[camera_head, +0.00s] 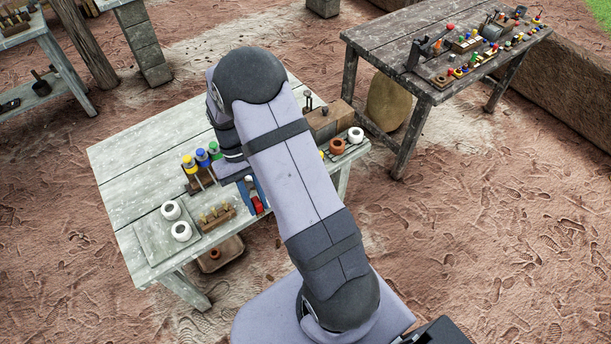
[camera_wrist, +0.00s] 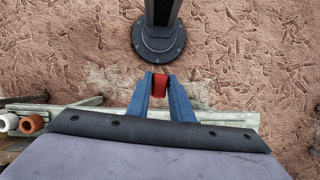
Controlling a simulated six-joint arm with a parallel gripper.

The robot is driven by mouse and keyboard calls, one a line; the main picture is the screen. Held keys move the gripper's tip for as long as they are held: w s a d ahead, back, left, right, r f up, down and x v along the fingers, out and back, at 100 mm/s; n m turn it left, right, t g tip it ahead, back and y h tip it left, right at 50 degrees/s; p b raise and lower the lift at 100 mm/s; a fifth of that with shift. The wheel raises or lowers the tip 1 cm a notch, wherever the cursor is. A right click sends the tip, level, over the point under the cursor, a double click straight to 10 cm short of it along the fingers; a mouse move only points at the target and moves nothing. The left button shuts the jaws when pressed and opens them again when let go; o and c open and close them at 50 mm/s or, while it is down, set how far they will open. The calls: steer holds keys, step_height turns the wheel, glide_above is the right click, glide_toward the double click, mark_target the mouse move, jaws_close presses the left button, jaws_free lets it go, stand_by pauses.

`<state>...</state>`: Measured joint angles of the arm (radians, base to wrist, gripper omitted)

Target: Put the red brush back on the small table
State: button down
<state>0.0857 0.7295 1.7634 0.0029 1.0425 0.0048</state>
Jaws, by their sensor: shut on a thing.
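My gripper (camera_head: 254,192) is over the front edge of the pale wooden table (camera_head: 125,165), and its blue fingers also show in the wrist view (camera_wrist: 160,88). They are shut on a small red thing, which looks like part of the red brush (camera_wrist: 159,82). The red (camera_head: 258,205) also shows between the fingers in the head view. The rest of the brush is hidden. A darker table (camera_head: 385,38) stands at the back right. I cannot tell from the pictures which table is called the small one.
White ring-shaped pots (camera_head: 171,210) and a small rack of pegs (camera_head: 213,217) are on the table's left front. Bottles with coloured caps (camera_head: 202,157) stand near my gripper. A brown pot (camera_head: 337,146) is at the right. The table's back left is bare.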

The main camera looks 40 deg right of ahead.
steer(key=w+d+f+m+t+y+b, duration=0.1)
steer(key=w+d+f+m+y+b, duration=0.15)
steer(key=d+f+m+b, duration=0.9)
steer(key=w+d+m+t+h+b, duration=0.1)
steer(key=w+d+m+t+b, duration=0.3)
steer(key=m, duration=0.7)
steer(key=w+d+m+t+h+b, duration=0.1)
steer(key=w+d+m+t+b, duration=0.3)
steer(key=w+d+m, duration=0.5)
steer(key=d+m, duration=0.2)
steer(key=m, duration=0.1)
steer(key=shift+w+d+r+h, duration=0.15)
steer(key=shift+d+r+h, duration=0.15)
steer(key=shift+h, duration=0.05)
steer(key=shift+m, duration=0.25)
steer(key=shift+f+p, duration=0.35)
steer(key=shift+f, duration=4.65)
steer(key=shift+f, duration=0.15)
